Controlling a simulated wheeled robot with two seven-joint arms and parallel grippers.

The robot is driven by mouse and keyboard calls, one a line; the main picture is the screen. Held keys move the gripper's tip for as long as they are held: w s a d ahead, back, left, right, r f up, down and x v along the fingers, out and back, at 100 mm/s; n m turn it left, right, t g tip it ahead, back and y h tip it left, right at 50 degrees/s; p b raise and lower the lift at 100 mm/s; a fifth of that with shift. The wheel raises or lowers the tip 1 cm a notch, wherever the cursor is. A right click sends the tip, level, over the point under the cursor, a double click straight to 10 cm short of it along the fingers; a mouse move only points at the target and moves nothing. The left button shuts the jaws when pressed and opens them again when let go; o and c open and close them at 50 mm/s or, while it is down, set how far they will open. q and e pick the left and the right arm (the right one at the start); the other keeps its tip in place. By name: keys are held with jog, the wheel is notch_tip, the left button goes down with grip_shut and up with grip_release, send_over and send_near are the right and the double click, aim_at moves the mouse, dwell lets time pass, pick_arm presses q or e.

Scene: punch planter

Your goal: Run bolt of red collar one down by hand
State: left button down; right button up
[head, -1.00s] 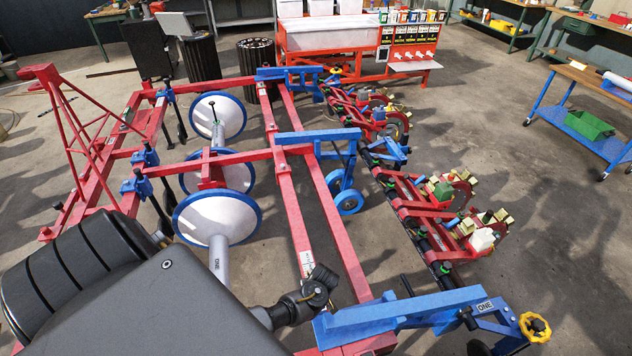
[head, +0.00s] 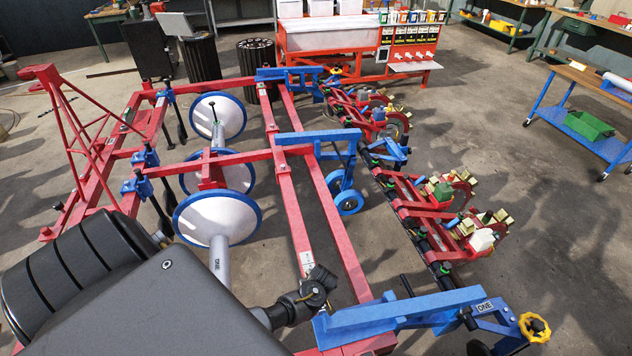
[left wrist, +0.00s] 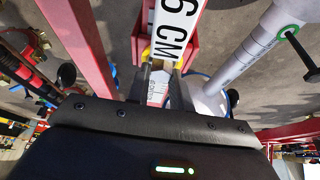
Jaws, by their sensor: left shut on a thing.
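A red collar-like part (left wrist: 193,48) sits just beyond and beside the fingers, around a white plate (left wrist: 176,22) marked "6 CM". My right gripper is not in view.
A grey tube (left wrist: 248,52) stands close on the right in the left wrist view, with a green-ringed handle (left wrist: 287,30). A red beam (left wrist: 78,45) runs on the left. In the head view, a blue arm (head: 400,309) labelled "ONE" lies right of my wrist.

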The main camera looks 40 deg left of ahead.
pick_arm(q)
jog(key=m+t+h+p, duration=0.1)
jog(key=m+p, duration=0.1)
jog(key=m, duration=0.2)
jog(key=shift+a+r+m, duration=0.1)
jog(key=shift+m, duration=0.3)
jog(key=m+h, duration=0.1)
jog(key=m, duration=0.1)
jog(key=shift+m+t+p, duration=0.3)
jog(key=shift+m, duration=0.1)
jog(key=m+h, duration=0.1)
jog(key=m, duration=0.1)
jog(key=shift+a+m, duration=0.1)
jog(key=shift+m, duration=0.3)
jog(key=m+h, duration=0.1)
jog(key=m, duration=0.2)
jog(key=shift+h, duration=0.4)
jog(key=shift+m+h+b, duration=0.45)
jog(key=shift+m+h, duration=0.25)
jog(key=shift+m, duration=1.4)
jog(key=shift+g, duration=0.4)
jog(key=c, duration=1.3)
grip_release()
jog(key=shift+o, duration=0.3)
jog(key=shift+f, duration=0.2)
